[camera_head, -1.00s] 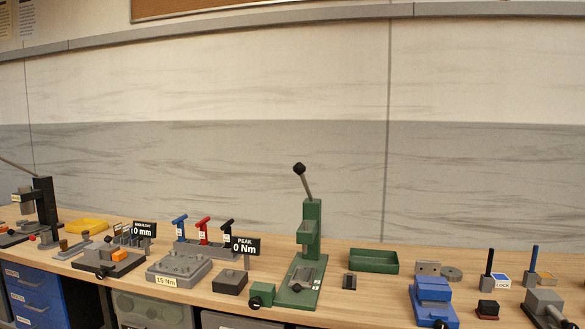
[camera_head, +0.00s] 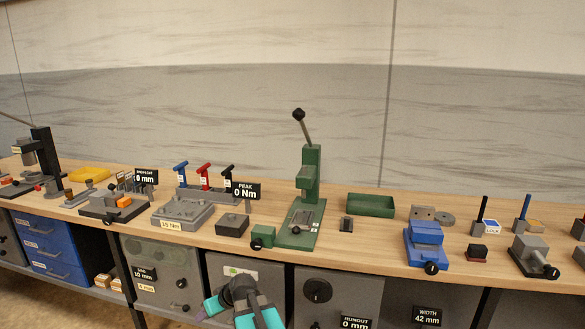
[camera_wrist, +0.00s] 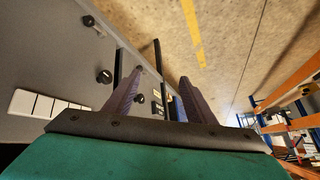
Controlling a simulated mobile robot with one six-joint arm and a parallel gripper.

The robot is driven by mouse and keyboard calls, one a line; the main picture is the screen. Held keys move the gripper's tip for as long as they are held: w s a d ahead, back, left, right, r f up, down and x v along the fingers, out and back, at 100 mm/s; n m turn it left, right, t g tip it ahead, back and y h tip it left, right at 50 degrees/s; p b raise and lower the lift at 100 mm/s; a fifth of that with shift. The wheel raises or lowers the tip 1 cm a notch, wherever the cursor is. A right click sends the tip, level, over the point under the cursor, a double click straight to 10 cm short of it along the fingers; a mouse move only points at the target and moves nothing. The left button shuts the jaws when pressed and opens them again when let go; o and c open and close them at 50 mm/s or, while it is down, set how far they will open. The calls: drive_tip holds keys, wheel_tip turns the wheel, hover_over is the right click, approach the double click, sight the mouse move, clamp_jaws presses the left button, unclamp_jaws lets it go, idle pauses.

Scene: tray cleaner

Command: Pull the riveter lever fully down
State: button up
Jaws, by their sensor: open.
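The riveter (camera_head: 311,180) is a green upright press on a green base, standing near the middle of the bench. Its grey lever (camera_head: 304,130) points up from the top, leaning slightly left, with a black knob (camera_head: 298,114) at the end. My arm shows at the bottom of the head view, in front of the bench and well below the lever. In the wrist view my gripper (camera_wrist: 162,78) is open, its two purple fingers apart with nothing between them. The riveter is not in the wrist view.
A green tray (camera_head: 370,205) stands right of the riveter and a dark grey block (camera_head: 232,225) left of it. A blue vise (camera_head: 426,243) is further right. Grey cabinet fronts (camera_head: 165,276) with knobs lie below the bench edge. The air around the lever is clear.

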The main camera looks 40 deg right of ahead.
drive_tip(key=d+r+t+h+p, duration=0.1)
drive_tip(key=d+r+t, duration=0.1)
drive_tip(key=d+r, duration=0.6)
drive_tip(key=w+d+r+t+h, duration=0.15)
drive_tip(key=d+r, duration=0.25)
drive_tip(key=r, duration=0.9)
drive_tip(key=d+r+t+h+p, duration=0.1)
drive_tip(key=d+r+t, duration=0.1)
drive_tip(key=d+r, duration=0.6)
drive_tip(key=s+d+r+t+h, duration=0.1)
drive_tip(key=s+r, duration=0.4)
drive_tip(key=r, duration=0.5)
drive_tip(key=s+d+r+m+t+h+p, duration=0.1)
drive_tip(key=s+d+r+h, duration=0.1)
drive_tip(key=s+d+r, duration=0.4)
drive_tip(key=s+d+r+m+t+h, duration=0.1)
drive_tip(key=s+d+r, duration=0.3)
drive_tip(key=r, duration=1.1)
drive_tip(key=shift+s+r+h, duration=0.25)
drive_tip(key=shift+s+h, duration=0.4)
drive_tip(key=shift+h, duration=0.2)
drive_tip(key=shift+d, duration=0.1)
drive_tip(key=p+x, duration=0.4)
drive_tip(key=x, duration=0.9)
drive_tip(key=shift+w, duration=0.4)
drive_tip(key=shift+d+r, duration=0.1)
drive_tip(key=shift+c, duration=0.4)
